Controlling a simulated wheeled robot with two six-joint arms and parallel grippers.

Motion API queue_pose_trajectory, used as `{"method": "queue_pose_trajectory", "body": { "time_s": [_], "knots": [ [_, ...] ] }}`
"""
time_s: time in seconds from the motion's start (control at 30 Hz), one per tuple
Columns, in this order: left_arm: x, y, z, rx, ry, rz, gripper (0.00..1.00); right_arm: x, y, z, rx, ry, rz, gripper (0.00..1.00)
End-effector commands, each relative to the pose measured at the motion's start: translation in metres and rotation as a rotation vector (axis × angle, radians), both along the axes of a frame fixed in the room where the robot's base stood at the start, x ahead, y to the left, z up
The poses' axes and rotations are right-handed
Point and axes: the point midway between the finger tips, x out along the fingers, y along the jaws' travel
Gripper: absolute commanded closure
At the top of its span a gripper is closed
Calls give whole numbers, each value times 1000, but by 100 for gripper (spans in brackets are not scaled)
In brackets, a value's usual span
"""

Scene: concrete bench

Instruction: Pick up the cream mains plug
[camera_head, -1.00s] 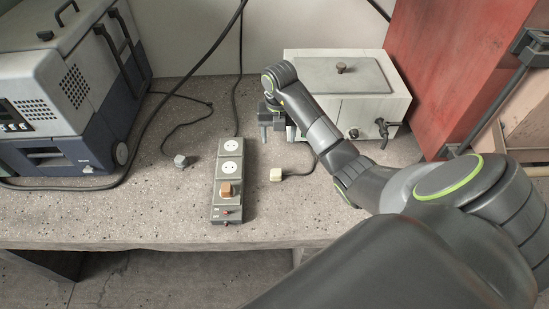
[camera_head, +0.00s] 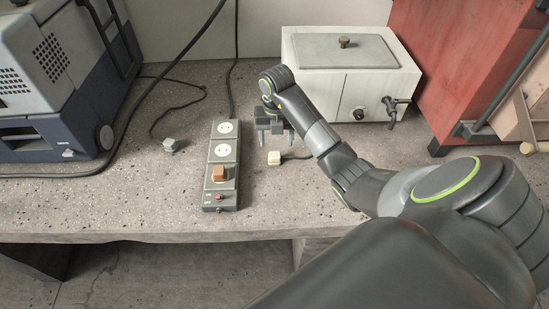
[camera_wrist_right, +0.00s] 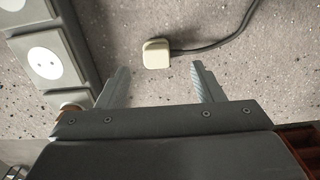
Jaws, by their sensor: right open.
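The cream mains plug (camera_head: 274,158) lies on the bench just right of the power strip, its dark cable running off to the right. In the right wrist view the cream plug (camera_wrist_right: 156,54) lies beyond the fingertips, roughly between their lines, with a gap to both. My right gripper (camera_head: 272,138) is open and empty, close to the plug on its far side in the head view. Its two fingers (camera_wrist_right: 158,72) are spread apart in the wrist view. My left gripper is not in view.
The grey power strip (camera_head: 221,190) holds a brown plug (camera_head: 219,174). A grey plug (camera_head: 170,146) lies to its left. A white box with a tap (camera_head: 372,92) stands behind right, a blue-grey machine (camera_head: 60,138) at left. The bench front (camera_head: 120,215) is clear.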

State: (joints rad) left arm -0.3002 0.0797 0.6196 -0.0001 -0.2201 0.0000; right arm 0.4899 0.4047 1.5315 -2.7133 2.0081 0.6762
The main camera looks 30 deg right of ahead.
Motion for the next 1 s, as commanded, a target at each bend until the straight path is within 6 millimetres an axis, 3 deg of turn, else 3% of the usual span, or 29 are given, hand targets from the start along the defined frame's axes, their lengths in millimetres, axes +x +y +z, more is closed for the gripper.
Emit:
{"method": "queue_pose_trajectory", "body": {
  "time_s": [0.03,0.13,0.27,0.53,0.87,1.0],
  "knots": [
    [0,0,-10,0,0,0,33,0,0,-11,1,1,0,39],
    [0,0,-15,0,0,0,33,0,0,-16,0,0,0,39],
    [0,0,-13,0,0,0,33,-1,2,-22,2,3,0,39],
    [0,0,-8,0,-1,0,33,-1,8,-60,1,4,-2,39],
    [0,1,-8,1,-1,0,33,-2,8,-69,1,4,0,39],
    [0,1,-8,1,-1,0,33,-2,9,-70,3,5,0,57]
  ]
}}
